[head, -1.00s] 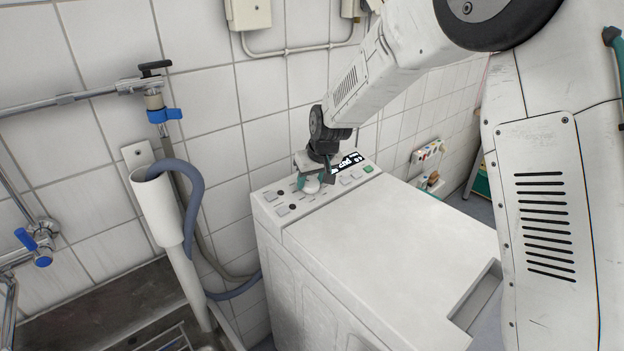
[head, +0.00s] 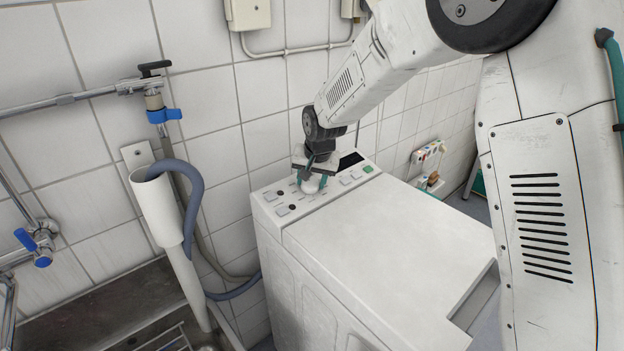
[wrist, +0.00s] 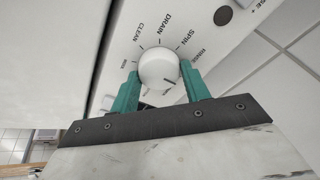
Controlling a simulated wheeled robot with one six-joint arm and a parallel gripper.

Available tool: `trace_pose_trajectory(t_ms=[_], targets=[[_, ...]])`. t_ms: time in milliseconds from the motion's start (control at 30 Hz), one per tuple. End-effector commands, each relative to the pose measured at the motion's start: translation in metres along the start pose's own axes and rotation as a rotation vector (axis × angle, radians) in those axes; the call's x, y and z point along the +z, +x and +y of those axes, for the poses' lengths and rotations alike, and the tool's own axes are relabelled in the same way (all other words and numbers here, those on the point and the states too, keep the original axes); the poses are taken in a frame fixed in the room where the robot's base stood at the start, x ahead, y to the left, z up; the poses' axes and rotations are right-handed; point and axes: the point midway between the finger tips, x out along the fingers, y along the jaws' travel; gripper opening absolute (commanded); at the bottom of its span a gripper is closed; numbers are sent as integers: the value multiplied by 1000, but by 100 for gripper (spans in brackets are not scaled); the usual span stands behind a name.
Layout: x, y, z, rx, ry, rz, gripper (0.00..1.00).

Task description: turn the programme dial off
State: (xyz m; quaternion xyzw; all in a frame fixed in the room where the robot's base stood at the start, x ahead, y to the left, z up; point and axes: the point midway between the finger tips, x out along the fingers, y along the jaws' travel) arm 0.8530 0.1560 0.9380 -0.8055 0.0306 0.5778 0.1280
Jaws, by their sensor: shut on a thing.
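The white programme dial (wrist: 158,66) stands on the control panel of the white top-loading washer (head: 385,235). In the wrist view, the labels CLEAN, DRAIN, SPIN and RINSE show around its far side; the near labels are partly hidden. A small dark mark shows on the dial's near right edge. My gripper (wrist: 160,80) has its two green fingers shut on the dial from both sides. In the head view the dial (head: 310,186) is partly covered by my gripper (head: 316,180). The display (head: 350,160) behind it looks dark, with no text visible.
The panel also has a green button (head: 368,169) and several pale buttons. The tiled wall is close behind the washer. A white standpipe (head: 157,210) with a grey hose (head: 190,205) stands to the left, above a metal sink. The washer's lid is clear.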

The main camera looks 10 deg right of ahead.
Motion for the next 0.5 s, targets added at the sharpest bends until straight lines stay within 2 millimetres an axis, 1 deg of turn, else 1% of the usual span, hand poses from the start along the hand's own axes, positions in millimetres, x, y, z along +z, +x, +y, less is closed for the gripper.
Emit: trace_pose_trajectory(t_ms=[400,433,500], targets=[[1,0,0,1,8,-2,24],[1,0,-1,1,8,-2,49],[1,0,0,1,8,-1,67]])
